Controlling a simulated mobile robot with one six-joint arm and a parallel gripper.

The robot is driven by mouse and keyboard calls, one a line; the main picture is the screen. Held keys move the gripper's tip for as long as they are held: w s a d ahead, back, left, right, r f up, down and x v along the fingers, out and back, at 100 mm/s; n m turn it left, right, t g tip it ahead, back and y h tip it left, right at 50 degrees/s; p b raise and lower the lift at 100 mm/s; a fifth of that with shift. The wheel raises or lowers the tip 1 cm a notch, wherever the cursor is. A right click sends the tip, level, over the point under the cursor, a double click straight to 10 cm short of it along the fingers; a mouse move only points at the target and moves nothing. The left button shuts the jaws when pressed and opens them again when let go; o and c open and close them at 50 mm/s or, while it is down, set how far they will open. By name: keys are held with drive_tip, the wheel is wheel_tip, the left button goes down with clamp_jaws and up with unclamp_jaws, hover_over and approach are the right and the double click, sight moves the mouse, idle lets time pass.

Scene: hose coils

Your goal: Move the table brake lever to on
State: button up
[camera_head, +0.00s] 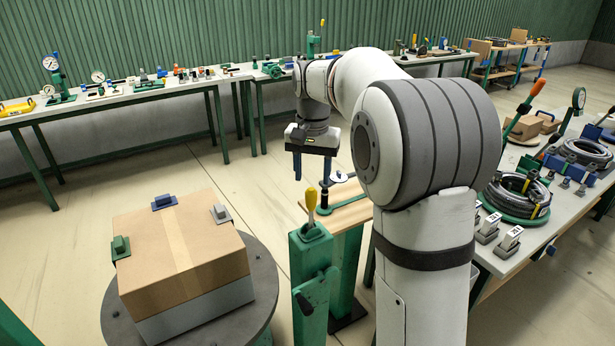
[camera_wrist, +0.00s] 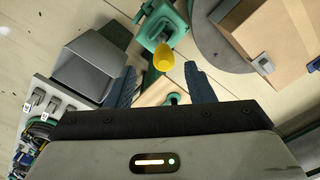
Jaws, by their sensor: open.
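A lever with a yellow knob (camera_head: 311,201) stands up from a green post (camera_head: 311,258) beside the round grey table (camera_head: 263,285). I take it for the table brake lever; no on or off marking is readable. My gripper (camera_head: 312,172) hangs above and a little behind it, blue fingers apart and empty. In the wrist view, the yellow knob (camera_wrist: 163,57) lies near the gap between the fingertips (camera_wrist: 160,70), just beyond them. I see no contact. The lever's base (camera_wrist: 163,22) shows beyond the knob.
A cardboard box (camera_head: 180,250) sits on the round table with small clamps around it. A wooden-topped stand (camera_head: 348,215) is close behind the post. A bench (camera_head: 510,262) with hose coils stands at the right. Long benches line the back wall.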

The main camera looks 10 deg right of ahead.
sight(312, 188)
drive_tip(key=shift+w+r, duration=0.25)
drive_tip(key=shift+w, duration=0.3)
drive_tip(key=shift+w+f, duration=0.1)
drive_tip(key=shift+f, duration=0.1)
wheel_tip(312, 188, down, 7)
drive_tip(key=shift+f+p, duration=0.2)
drive_tip(key=shift+p, duration=0.45)
clamp_jaws()
drive_tip(key=shift+d, duration=0.1)
